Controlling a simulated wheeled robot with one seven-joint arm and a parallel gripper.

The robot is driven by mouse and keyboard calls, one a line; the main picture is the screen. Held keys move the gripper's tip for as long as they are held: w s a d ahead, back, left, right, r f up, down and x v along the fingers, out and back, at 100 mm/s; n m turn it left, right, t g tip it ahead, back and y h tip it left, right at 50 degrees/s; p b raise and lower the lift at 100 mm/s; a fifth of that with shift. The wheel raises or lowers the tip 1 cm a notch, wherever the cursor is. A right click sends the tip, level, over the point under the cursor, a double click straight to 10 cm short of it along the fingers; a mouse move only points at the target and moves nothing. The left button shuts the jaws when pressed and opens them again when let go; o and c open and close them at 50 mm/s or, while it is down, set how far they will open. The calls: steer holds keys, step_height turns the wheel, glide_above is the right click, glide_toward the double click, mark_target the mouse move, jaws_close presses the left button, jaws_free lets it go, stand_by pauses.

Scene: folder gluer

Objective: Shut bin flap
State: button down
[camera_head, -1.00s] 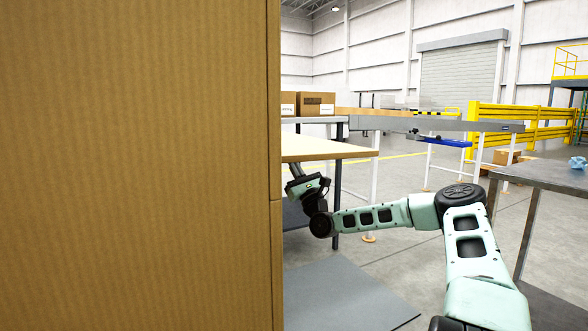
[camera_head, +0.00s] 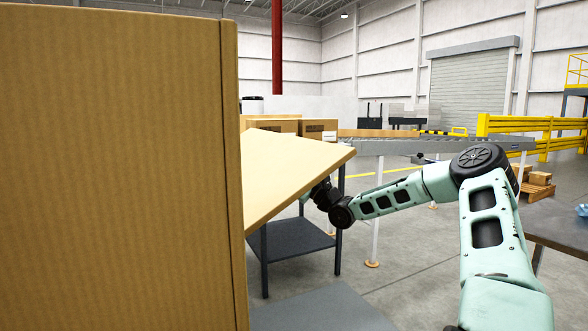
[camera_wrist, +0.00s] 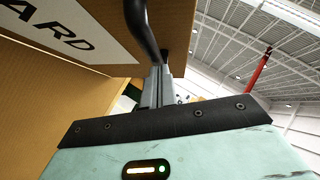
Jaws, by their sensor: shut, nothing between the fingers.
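The bin (camera_head: 110,180) is a tall brown cardboard-coloured box filling the left of the head view. Its flap (camera_head: 290,170) is a tan panel sticking out to the right, tilted with its outer edge raised; it is not shut. My gripper (camera_wrist: 157,85) is shut and empty under the flap. In the head view its fingertips are hidden behind the flap. In the wrist view the flap's brown underside (camera_wrist: 105,50) is overhead, with a white label (camera_wrist: 70,30) ending in "ARD". A dark curved bar (camera_wrist: 141,30) runs down to the fingertips; contact cannot be told.
A dark metal table (camera_head: 290,240) stands behind the flap, with cardboard boxes (camera_head: 318,128) and a conveyor (camera_head: 420,147) beyond. Another grey table (camera_head: 560,225) is at the right edge. Grey floor is open between the tables.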

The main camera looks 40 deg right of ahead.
mark_target(283, 137)
steer(key=a+r+n+g+p, duration=0.1)
steer(key=r+p, duration=0.2)
steer(key=a+r+n+g+y+p, duration=0.1)
steer(key=r+n+p, duration=0.1)
steer(key=r+p, duration=0.1)
steer(key=a+r+n+g+p, duration=0.1)
steer(key=r+p, duration=0.2)
steer(key=shift+w+a+r+n+y, duration=0.2)
steer(key=shift+w+n+y, duration=0.1)
steer(key=shift+w+n, duration=0.1)
steer(key=a+r+n+p, duration=0.1)
steer(key=p, duration=0.1)
steer(key=a+r+g+p, duration=0.1)
steer(key=r+p, duration=0.1)
steer(key=p, duration=0.1)
steer(key=w+a+r+n+g+p, duration=0.1)
steer(key=a+r+p, duration=0.1)
steer(key=p, duration=0.1)
steer(key=shift+n, duration=0.3)
steer(key=w+a+r+n+g+h+p, duration=0.1)
steer(key=a+r+n+g+p, duration=0.1)
steer(key=a+p, duration=0.4)
steer(key=w+a+r+n+g+h+p, duration=0.1)
steer(key=w+a+r+n+g+p, duration=0.1)
steer(key=a+p, duration=0.4)
steer(key=shift+r, duration=0.85)
